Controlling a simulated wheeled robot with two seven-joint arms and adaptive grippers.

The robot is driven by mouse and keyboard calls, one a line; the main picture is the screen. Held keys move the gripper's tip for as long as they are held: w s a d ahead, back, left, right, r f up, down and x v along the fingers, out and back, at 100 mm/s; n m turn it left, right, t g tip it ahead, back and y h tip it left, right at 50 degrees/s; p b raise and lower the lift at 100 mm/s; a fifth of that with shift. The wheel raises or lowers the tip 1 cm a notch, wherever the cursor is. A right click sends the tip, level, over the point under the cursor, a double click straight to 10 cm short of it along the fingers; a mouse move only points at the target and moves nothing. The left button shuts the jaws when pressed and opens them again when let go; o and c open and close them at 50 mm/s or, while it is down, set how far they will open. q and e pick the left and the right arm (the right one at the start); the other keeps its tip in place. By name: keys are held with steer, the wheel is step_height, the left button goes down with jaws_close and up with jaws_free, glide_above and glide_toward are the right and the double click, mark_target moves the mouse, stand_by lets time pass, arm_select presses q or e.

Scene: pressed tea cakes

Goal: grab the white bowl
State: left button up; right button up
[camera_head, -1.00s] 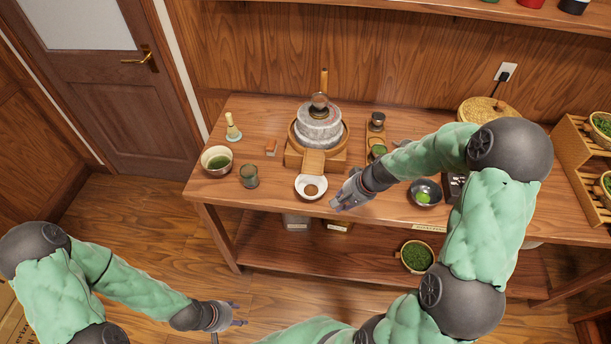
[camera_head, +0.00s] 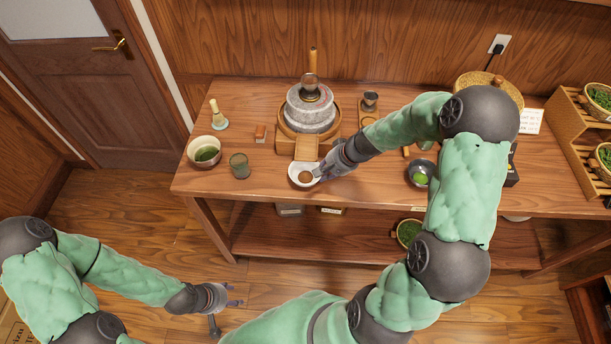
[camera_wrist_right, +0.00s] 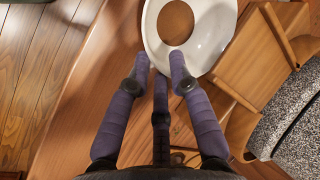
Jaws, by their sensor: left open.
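The white bowl (camera_head: 299,174), with brown powder in it, sits near the table's front edge, in front of the stone mill. It also shows at the top of the right wrist view (camera_wrist_right: 216,47). My right gripper (camera_head: 322,171) is at the bowl's right side in the head view. In the right wrist view its fingertips (camera_wrist_right: 159,68) are at the bowl's near rim, some space between them; whether they grip the rim is unclear. My left gripper (camera_head: 232,294) is open and empty, low in front of the table, away from the bowl.
The stone mill (camera_head: 308,110) on its wooden base stands just behind the bowl. A green glass cup (camera_head: 239,166) and a bowl of green tea (camera_head: 204,151) stand to the left. A dark bowl (camera_head: 420,172) with green powder is to the right.

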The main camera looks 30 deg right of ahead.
mark_target(306, 174)
steer(key=x, duration=0.3)
steer(key=shift+w+f+b, duration=0.1)
steer(key=shift+f+b, duration=0.25)
steer(key=shift+b, duration=0.05)
jaws_close()
steer(key=shift+a+r, duration=0.1)
